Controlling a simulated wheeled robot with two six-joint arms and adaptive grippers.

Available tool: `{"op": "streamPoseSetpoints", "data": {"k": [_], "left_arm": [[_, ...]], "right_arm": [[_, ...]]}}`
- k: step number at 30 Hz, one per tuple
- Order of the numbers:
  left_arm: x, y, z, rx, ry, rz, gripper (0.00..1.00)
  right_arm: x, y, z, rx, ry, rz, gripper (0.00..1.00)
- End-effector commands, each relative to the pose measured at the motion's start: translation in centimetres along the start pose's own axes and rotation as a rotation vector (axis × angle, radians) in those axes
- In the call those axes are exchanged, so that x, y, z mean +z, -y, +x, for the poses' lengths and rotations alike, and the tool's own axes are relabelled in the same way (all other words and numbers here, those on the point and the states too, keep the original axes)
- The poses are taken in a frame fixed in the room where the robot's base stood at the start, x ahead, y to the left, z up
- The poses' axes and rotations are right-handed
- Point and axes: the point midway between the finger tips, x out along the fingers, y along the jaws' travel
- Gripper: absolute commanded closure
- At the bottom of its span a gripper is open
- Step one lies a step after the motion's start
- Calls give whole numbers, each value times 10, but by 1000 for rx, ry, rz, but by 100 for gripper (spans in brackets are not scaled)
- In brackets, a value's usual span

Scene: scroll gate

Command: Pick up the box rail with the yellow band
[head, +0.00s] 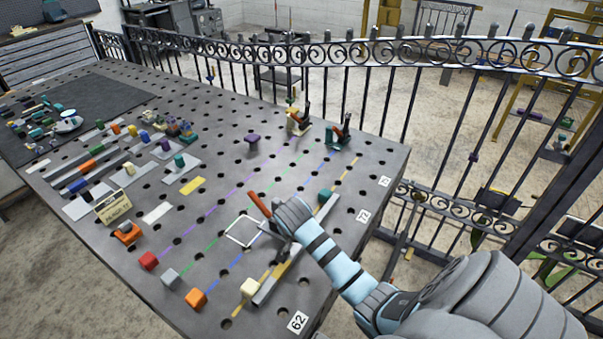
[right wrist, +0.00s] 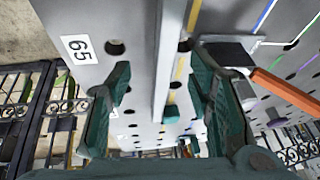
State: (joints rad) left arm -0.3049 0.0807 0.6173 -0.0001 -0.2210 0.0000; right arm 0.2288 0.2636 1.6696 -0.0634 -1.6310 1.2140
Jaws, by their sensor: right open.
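A long, narrow grey rail (head: 279,275) lies on the perforated table along the yellow dashed line. In the right wrist view the rail (right wrist: 168,62) runs between the fingers. My arm and gripper hide part of the rail in the head view. My left gripper is not in view.
A tool with an orange handle (head: 260,204) lies close to my right gripper, also in the right wrist view (right wrist: 288,92). A cream block (head: 249,288) and an orange block (head: 196,299) stand near the front edge. A scrolled metal fence (head: 400,52) stands behind the table.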

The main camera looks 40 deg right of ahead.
Motion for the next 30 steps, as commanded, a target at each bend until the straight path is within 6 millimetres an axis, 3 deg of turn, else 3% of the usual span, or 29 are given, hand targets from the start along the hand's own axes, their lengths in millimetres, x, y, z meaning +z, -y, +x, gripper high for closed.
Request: {"op": "streamPoseSetpoints", "data": {"k": [10, 17, 18, 27, 30], "left_arm": [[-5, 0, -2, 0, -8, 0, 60], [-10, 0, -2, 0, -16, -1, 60], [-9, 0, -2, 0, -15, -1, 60], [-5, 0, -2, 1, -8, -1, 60], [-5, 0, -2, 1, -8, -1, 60]], "right_arm": [[-8, 4, 55, 0, 2, -2, 52], [-7, 5, 63, -3, 1, -5, 52], [-7, 5, 63, -3, 1, -5, 54], [-7, 5, 62, -3, 1, -5, 100], [-7, 5, 62, -3, 1, -6, 100]]}}
